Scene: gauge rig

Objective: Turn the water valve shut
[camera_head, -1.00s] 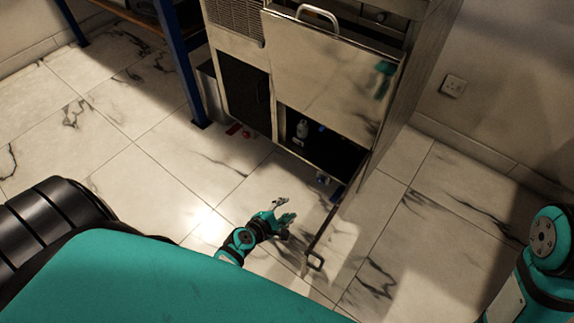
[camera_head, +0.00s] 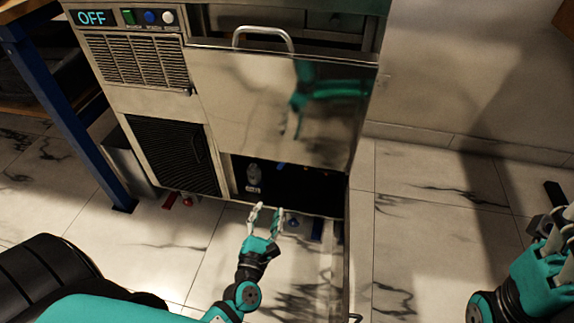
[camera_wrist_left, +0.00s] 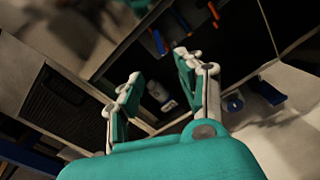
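Under the front of the steel machine, a round blue knob (camera_head: 293,221) and a flat blue handle (camera_head: 317,229) sit low near the floor. They also show in the left wrist view, the knob (camera_wrist_left: 233,103) right of the fingers. A red knob (camera_head: 187,202) and red handle (camera_head: 170,200) sit further left. I cannot tell which is the water valve. My left gripper (camera_head: 267,214) is open and empty, just left of the blue knob and apart from it. Its spread fingers show in the wrist view (camera_wrist_left: 160,85). My right gripper (camera_head: 550,235) is partly in view, far right.
The steel machine (camera_head: 150,85) has a display reading OFF (camera_head: 93,17). A white bottle (camera_head: 254,178) stands in its dark open compartment, below a tilted steel panel (camera_head: 270,100). A blue table leg (camera_head: 80,130) stands left. The marble floor at right is mostly clear.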

